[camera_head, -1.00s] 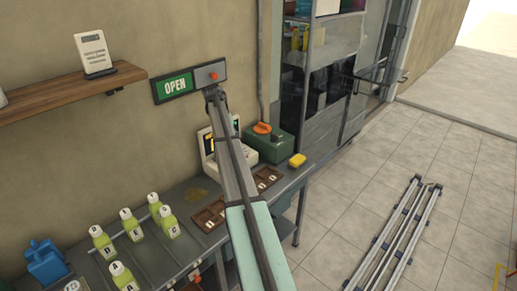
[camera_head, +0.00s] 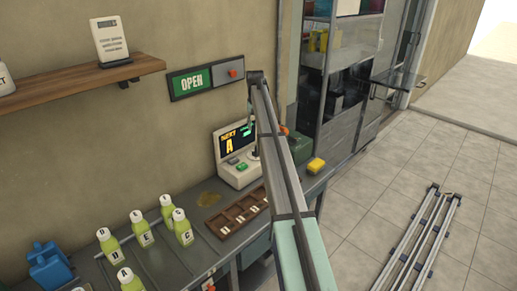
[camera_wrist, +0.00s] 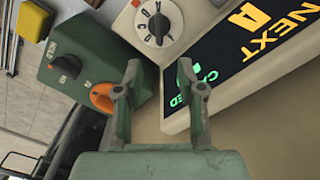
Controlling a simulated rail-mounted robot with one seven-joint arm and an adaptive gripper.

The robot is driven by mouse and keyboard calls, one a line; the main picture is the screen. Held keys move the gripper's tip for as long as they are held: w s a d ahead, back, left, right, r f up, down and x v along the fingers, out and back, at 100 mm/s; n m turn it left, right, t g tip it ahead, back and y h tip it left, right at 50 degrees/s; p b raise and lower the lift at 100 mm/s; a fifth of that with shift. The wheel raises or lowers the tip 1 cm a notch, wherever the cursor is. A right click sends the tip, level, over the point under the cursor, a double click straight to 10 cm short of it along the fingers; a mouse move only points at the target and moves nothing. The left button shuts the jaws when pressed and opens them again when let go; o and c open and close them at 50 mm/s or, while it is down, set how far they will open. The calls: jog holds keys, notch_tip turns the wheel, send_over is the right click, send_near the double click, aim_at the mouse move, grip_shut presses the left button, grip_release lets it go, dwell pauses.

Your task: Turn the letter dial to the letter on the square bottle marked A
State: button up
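The letter dial (camera_wrist: 156,22) is a round white dial with black letters and a black knob, on the cream console beside its screen. The screen (camera_wrist: 250,42) reads NEXT A; it also shows in the head view (camera_head: 236,140). My gripper (camera_wrist: 158,78) is open and empty in the wrist view, its fingers apart, with the dial beyond the fingertips. In the head view my arm hides the dial's side of the console. The bottle marked A (camera_head: 130,281) is yellow-green with a white cap, at the lower left on the bench.
A green box (camera_wrist: 85,65) with a black knob and an orange knob (camera_wrist: 102,97) adjoins the console. Several other lettered bottles (camera_head: 142,228), a brown tray (camera_head: 238,216) and a yellow sponge (camera_head: 316,165) are on the bench.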

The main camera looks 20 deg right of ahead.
aim_at(256, 148)
notch_tip(256, 148, down, 13)
jog(key=p, duration=0.3)
jog(key=shift+f, duration=0.1)
grip_shut()
